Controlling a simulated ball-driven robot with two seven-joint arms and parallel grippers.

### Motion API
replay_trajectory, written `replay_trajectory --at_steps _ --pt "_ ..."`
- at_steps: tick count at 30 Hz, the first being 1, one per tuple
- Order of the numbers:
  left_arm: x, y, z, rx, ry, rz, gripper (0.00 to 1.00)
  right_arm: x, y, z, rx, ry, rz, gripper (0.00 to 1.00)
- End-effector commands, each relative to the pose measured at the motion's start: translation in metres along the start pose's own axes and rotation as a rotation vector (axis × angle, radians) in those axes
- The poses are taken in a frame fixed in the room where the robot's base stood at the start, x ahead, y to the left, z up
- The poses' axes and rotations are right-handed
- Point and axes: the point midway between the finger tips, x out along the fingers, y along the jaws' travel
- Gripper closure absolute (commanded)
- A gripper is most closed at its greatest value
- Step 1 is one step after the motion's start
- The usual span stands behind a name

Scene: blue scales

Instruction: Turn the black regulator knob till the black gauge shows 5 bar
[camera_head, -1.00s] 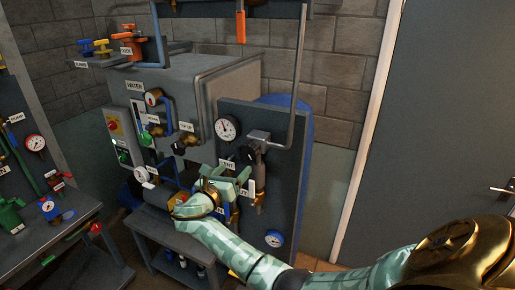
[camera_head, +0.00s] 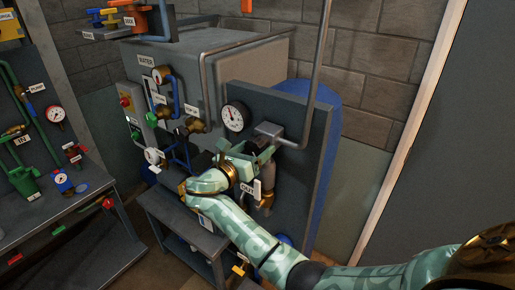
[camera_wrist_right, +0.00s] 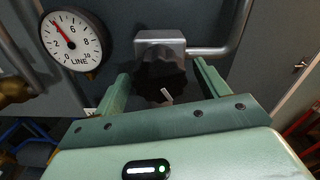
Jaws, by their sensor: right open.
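The black-rimmed gauge (camera_head: 236,117), marked LINE, is on the dark panel. In the right wrist view the gauge (camera_wrist_right: 72,45) has a red needle pointing up-left, a little before the 6; the numeral beside the needle tip is hard to read. The black lobed regulator knob (camera_wrist_right: 162,76) sits under a grey metal block, with a small pale pointer at its lower edge. My right gripper (camera_wrist_right: 163,85) is open, with one finger on each side of the knob and gaps visible. In the head view the right gripper (camera_head: 253,160) partly hides the knob. My left gripper is not in view.
A grey pipe (camera_head: 313,80) rises from the regulator block. Brass valves (camera_head: 190,126) and blue pipes lie left of the panel. A low grey bench (camera_head: 170,210) stands below. A grey door is right.

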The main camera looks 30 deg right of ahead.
Motion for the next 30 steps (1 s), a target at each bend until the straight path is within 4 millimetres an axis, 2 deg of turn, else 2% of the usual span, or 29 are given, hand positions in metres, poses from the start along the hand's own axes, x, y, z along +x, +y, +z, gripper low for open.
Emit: replay_trajectory --at_steps 3,4,6,9,14,21,30 --pt "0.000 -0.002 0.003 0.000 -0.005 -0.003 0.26 0.000 0.000 0.000 0.000 0.000 0.000 0.26" --pt "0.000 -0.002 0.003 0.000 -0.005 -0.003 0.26 0.000 0.000 0.000 0.000 0.000 0.000 0.29" --pt "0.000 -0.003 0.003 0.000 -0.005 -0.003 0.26 0.000 0.000 0.000 0.000 0.000 0.000 0.49" --pt "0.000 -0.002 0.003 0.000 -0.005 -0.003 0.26 0.000 0.000 0.000 0.000 0.000 0.000 0.71" --pt "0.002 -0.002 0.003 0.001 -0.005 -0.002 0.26 0.000 0.000 -0.001 0.041 0.000 0.000 0.71" --pt "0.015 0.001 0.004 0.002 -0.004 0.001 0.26 0.000 0.002 -0.002 0.348 0.001 0.000 0.71" --pt "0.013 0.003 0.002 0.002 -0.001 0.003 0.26 0.001 0.001 0.001 0.378 0.000 -0.001 0.71"
